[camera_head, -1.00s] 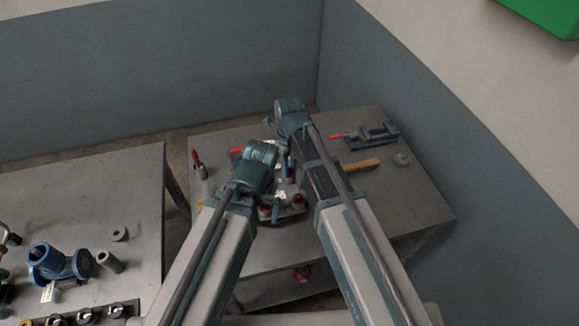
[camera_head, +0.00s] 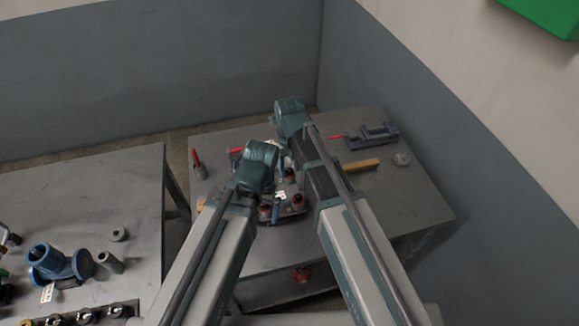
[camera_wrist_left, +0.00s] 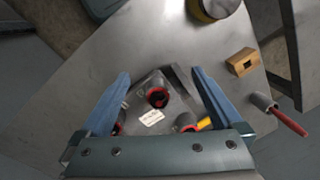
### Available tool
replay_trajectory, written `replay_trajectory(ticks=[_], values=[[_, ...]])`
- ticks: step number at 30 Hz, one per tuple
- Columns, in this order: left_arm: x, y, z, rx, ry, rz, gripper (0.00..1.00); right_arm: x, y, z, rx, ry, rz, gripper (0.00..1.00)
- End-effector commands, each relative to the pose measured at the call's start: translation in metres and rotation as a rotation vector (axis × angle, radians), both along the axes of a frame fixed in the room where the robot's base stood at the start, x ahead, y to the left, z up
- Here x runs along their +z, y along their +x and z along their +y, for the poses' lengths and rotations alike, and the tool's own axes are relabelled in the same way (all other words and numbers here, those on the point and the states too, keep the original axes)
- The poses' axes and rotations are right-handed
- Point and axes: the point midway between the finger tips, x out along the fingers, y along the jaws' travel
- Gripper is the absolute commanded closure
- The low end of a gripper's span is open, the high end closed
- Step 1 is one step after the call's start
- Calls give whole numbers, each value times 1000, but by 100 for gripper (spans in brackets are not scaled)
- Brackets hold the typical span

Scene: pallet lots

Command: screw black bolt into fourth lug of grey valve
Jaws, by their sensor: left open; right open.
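My left gripper (camera_wrist_left: 159,72) is open and empty in the left wrist view, its two blue fingers spread above a grey assembly (camera_wrist_left: 148,80). The assembly carries several dark, red-collared round parts (camera_wrist_left: 157,96) and a white label (camera_wrist_left: 151,117). I cannot tell for sure that it is the grey valve, nor pick out its fourth lug. In the head view, my right gripper (camera_head: 284,158) is open below its wrist and mostly hidden by my arms. My forearms also cover much of the assembly there. I cannot make out the black bolt with certainty.
A red-handled tool (camera_wrist_left: 290,120) and a wooden block (camera_wrist_left: 241,62) lie on the table. In the head view, a clamp (camera_head: 374,135) and a wooden bar (camera_head: 361,167) lie at the right. A blue valve (camera_head: 50,261) stands on the left table. The right table's front right is clear.

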Motion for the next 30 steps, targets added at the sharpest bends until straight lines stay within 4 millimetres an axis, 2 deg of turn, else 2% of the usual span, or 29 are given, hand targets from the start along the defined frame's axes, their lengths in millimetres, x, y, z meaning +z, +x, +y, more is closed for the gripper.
replay_trajectory(ticks=[30], values=[[0,0,0,0,0,0,0,0,2,0,1436,1,-1,50]])
